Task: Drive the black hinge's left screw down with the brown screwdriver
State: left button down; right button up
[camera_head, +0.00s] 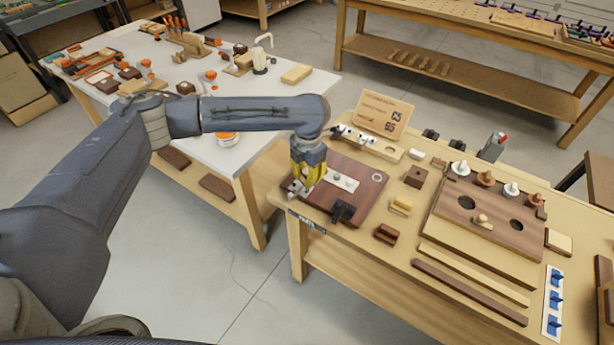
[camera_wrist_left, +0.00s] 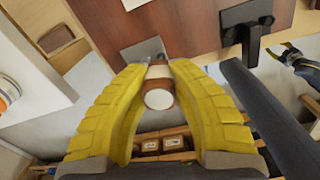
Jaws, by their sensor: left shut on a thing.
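My left gripper (camera_head: 305,186) is low over the left part of the dark red-brown board (camera_head: 363,201). In the left wrist view, its yellow fingers (camera_wrist_left: 159,84) are shut on the brown screwdriver (camera_wrist_left: 160,72), whose pale round end faces the camera. The screwdriver's tip is hidden, so contact with a screw cannot be told. A grey metal plate (camera_wrist_left: 143,49) lies just beyond the handle. A black piece (camera_head: 345,212) sits at the board's front edge, right of the gripper, and also shows in the wrist view (camera_wrist_left: 246,22); whether it is the hinge is unclear.
A light metal plate (camera_head: 343,181) lies mid-board. A sign (camera_head: 383,113) stands behind the board. Small wooden blocks, including a yellow one (camera_head: 401,205), and a board with knobs (camera_head: 482,233) are to the right. A white table (camera_head: 250,144) stands at the left.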

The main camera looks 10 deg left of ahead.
dwell(0.3)
pick_arm(q)
jog(key=s+d+r, duration=0.3)
jog(key=d+r, duration=0.4)
jog(key=d, duration=0.3)
jog(key=shift+s+a+f, duration=0.1)
jog(key=shift+f, duration=1.3)
jog(key=shift+s+a+f, duration=0.1)
jog(key=shift+f, duration=1.3)
jog(key=shift+f, duration=0.45)
jog(key=m, duration=0.6)
jog(key=shift+f+m, duration=0.1)
jog(key=shift+m, duration=0.2)
jog(key=m, duration=0.5)
jog(key=shift+m, duration=0.3)
jog(key=shift+s+m+h, duration=0.1)
jog(key=shift+m+h, duration=0.2)
jog(key=shift+m, duration=0.5)
jog(key=shift+d, duration=0.2)
